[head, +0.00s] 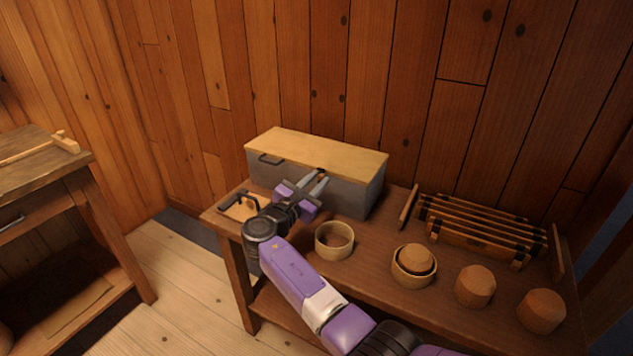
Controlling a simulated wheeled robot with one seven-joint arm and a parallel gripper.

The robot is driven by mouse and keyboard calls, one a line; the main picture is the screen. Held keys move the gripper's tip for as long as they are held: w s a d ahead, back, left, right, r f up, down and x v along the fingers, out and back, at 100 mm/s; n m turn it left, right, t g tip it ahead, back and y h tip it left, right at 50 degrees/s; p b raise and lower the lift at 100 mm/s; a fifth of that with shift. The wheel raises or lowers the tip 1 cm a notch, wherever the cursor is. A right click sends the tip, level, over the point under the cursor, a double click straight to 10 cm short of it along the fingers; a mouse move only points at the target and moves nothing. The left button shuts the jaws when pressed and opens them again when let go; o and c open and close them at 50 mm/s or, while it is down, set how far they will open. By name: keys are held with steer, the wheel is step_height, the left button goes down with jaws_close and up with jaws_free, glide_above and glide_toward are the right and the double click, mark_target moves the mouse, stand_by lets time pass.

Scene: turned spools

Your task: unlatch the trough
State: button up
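The trough (352,198) is a grey box with a flat light wooden lid (320,150), standing at the back left of the wooden bench against the wall. The lid lies down on it. A dark bar handle (270,160) shows at the left of its front. A small dark piece (321,171), perhaps the latch, shows at the lid's front edge beside my fingertips. My gripper (319,178) is in front of the trough with its two grey fingers apart and nothing seen between them. Whether a finger touches the latch I cannot tell; the gripper partly hides the trough's front.
On the bench (375,250) are an empty round wooden ring or bowl (334,240), another bowl (412,275) holding a wooden piece, two loose turned pieces (475,286) (541,311), and a slatted rack (480,230). A board with a dark handle (238,206) lies at the left end.

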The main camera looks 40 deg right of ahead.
jaws_close()
steer(key=m+b, duration=0.2)
steer(key=m, duration=0.1)
steer(key=s+f+m+b, duration=0.1)
steer(key=m+b, duration=0.1)
steer(key=m, duration=0.1)
steer(key=f+m+b, duration=0.1)
steer(key=m+b, duration=0.1)
steer(key=m, duration=0.1)
steer(key=shift+s+d+f+m+b, duration=0.15)
steer(key=shift+s+d+m+b, duration=0.15)
steer(key=shift+s, duration=0.1)
steer(key=shift+f+m+b, duration=0.15)
steer(key=shift+m+b, duration=0.6)
steer(key=shift+m, duration=0.15)
steer(key=shift+s, duration=0.1)
